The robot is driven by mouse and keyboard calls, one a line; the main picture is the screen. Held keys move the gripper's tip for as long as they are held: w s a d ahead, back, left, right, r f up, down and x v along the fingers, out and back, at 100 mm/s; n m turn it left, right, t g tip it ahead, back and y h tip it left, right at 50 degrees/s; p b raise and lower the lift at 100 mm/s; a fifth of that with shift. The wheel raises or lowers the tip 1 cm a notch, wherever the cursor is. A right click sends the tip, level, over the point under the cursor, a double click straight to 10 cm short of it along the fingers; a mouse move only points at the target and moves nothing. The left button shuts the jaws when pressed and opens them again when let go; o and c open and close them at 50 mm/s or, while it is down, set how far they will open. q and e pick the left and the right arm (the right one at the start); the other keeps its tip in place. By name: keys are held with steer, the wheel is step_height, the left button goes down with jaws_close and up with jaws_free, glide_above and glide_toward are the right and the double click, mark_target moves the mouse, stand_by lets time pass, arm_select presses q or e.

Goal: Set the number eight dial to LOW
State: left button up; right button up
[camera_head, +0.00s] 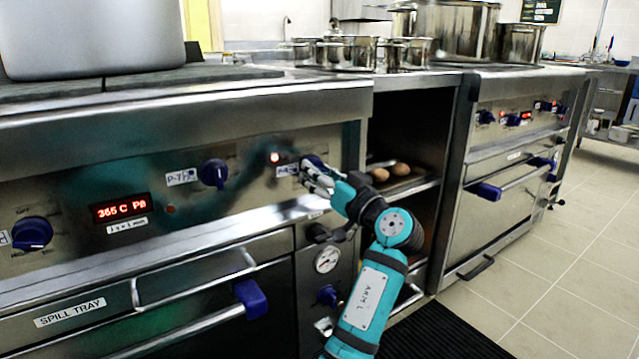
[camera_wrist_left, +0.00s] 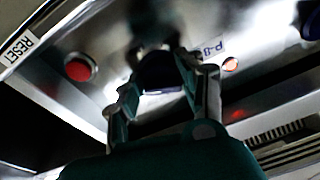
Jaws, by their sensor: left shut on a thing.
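The number eight dial (camera_head: 312,161) is a blue knob at the right end of the near range's steel panel, mostly hidden by my fingers. A P-8 label (camera_wrist_left: 212,47) is beside it in the left wrist view; in the head view the label (camera_head: 287,170) is left of the knob. My left gripper (camera_head: 313,172) is at the dial, its fingers on either side of the knob. In the left wrist view the gripper (camera_wrist_left: 163,68) is shut on the dark knob (camera_wrist_left: 162,76). The dial's pointer and scale marks are hidden. My right gripper is in neither view.
A lit red lamp (camera_head: 275,157) is left of the dial. The P-7 dial (camera_head: 214,173) and a red display (camera_head: 120,207) are further left. A gauge (camera_head: 327,259) is below. The left wrist view shows a red button (camera_wrist_left: 80,67) near a RESET label (camera_wrist_left: 18,48).

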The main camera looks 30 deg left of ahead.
arm_select(q)
steer(key=shift+f, duration=0.15)
stand_by(0.3)
steer(key=o, duration=1.2)
steer(key=shift+c, duration=0.2)
steer(key=shift+d, duration=0.1)
steer(key=r+v, duration=0.1)
steer(key=v, duration=0.6)
steer(key=shift+d+f, duration=0.2)
steer(key=shift+f, duration=0.25)
steer(key=shift+w, duration=0.1)
